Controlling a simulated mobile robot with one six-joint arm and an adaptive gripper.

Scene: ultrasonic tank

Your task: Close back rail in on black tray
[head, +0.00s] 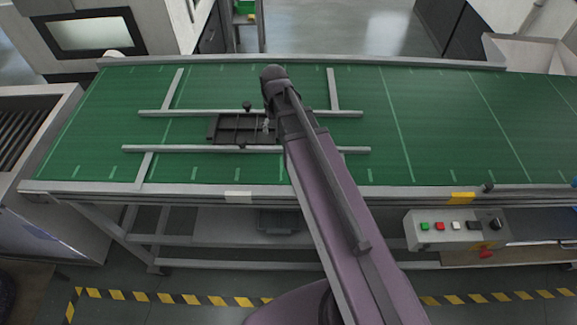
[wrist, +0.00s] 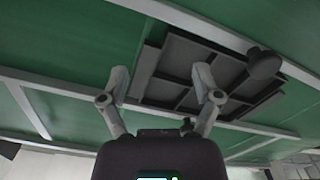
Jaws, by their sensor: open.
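The black tray (head: 228,130), a shallow compartmented frame, lies on the green belt between two grey rails. The back rail (head: 180,113) runs just behind it, with a black knob (head: 247,106) above it near the tray. The front rail (head: 190,149) runs along its near side. Any small gap between tray and rails is hard to tell. My gripper (head: 267,126) is over the tray's right part, largely hidden by my arm. In the wrist view my gripper (wrist: 162,80) shows two spread fingers with nothing between them, the tray (wrist: 185,52) behind, and a knob (wrist: 264,62) right of them.
Grey cross bars (head: 333,88) reach from the rails to the belt's edges. The green belt (head: 440,130) is clear to the right. A control box (head: 455,230) with buttons hangs at the front edge. A machine with a window (head: 90,33) stands behind left.

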